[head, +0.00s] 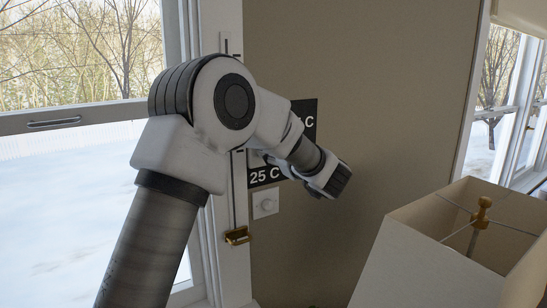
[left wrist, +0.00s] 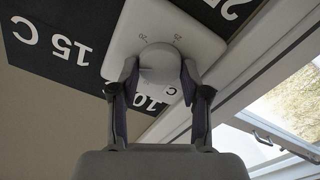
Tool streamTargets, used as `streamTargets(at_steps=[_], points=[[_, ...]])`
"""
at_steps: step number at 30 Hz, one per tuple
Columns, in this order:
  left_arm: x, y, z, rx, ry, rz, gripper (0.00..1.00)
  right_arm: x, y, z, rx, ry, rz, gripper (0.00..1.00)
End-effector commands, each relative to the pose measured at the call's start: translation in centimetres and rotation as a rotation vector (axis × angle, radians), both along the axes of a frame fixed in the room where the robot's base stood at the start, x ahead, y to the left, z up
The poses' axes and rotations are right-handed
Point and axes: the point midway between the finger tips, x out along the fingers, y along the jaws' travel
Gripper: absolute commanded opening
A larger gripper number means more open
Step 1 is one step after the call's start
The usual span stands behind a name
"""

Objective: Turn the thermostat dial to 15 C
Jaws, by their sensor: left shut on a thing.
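The thermostat dial (left wrist: 160,63) is a pale round knob on a white plate (left wrist: 207,43) in the left wrist view. My left gripper (left wrist: 160,80) is shut on the dial, one finger on each side. A faint line shows on the dial's left part in this view. A black 15 C label (left wrist: 57,48) lies left of the plate, and a 10 C label (left wrist: 152,103) shows partly behind the fingers. In the head view my left arm hides the dial and most of the labels; a 25 C label (head: 264,177) shows. My right gripper is not in view.
A lampshade (head: 455,245) stands at the lower right. A window frame with a brass latch (head: 237,236) is close on the left. The wall (head: 400,100) to the right is bare.

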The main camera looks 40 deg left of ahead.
Motion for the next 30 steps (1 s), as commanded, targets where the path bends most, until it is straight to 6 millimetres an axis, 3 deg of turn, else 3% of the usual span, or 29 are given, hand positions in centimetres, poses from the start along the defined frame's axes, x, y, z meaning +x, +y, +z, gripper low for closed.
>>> streamTargets(at_steps=[17,18,19,30], points=[[-0.01,0.01,-0.05,-0.012,-0.035,0.0,0.11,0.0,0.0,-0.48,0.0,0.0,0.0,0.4],[-0.01,0.01,-0.05,-0.012,-0.035,0.0,0.57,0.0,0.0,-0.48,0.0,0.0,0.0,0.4],[-0.01,0.01,-0.05,-0.012,-0.035,0.0,0.67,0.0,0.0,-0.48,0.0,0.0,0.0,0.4],[-0.07,-0.3,0.01,-0.01,-0.035,-0.001,0.71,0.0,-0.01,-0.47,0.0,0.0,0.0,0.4]])
